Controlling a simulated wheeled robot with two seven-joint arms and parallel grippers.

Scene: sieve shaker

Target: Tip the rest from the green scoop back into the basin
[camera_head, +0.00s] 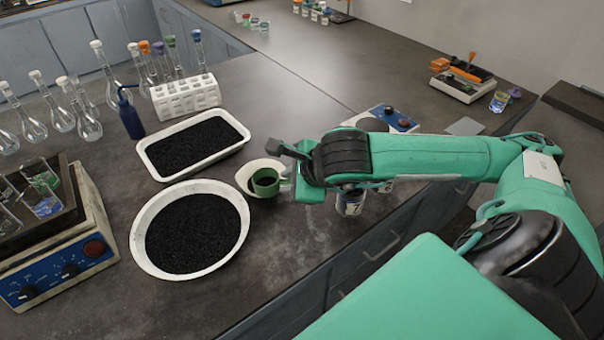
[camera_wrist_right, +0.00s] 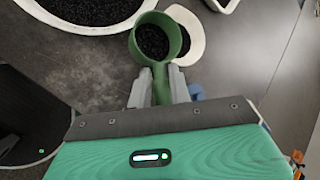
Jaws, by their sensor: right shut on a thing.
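The green scoop (camera_head: 266,182) is held by my right gripper (camera_head: 291,181), which is shut on its handle. In the right wrist view the scoop (camera_wrist_right: 155,42) has black grains in its cup, and my right gripper (camera_wrist_right: 160,78) has a finger on each side of the handle. The round white basin (camera_head: 137,248) holds a bed of black grains and lies to the left of and nearer than the scoop. The basin's rim also shows in the right wrist view (camera_wrist_right: 95,33). My left gripper is in neither view.
A small white dish (camera_head: 250,168) with black grains is partly hidden beneath the scoop. A rectangular white tray (camera_head: 150,165) of black grains lies behind the basin. A blue-fronted shaker (camera_head: 70,262) stands left. A tube rack (camera_head: 186,97) and flasks stand at the back left.

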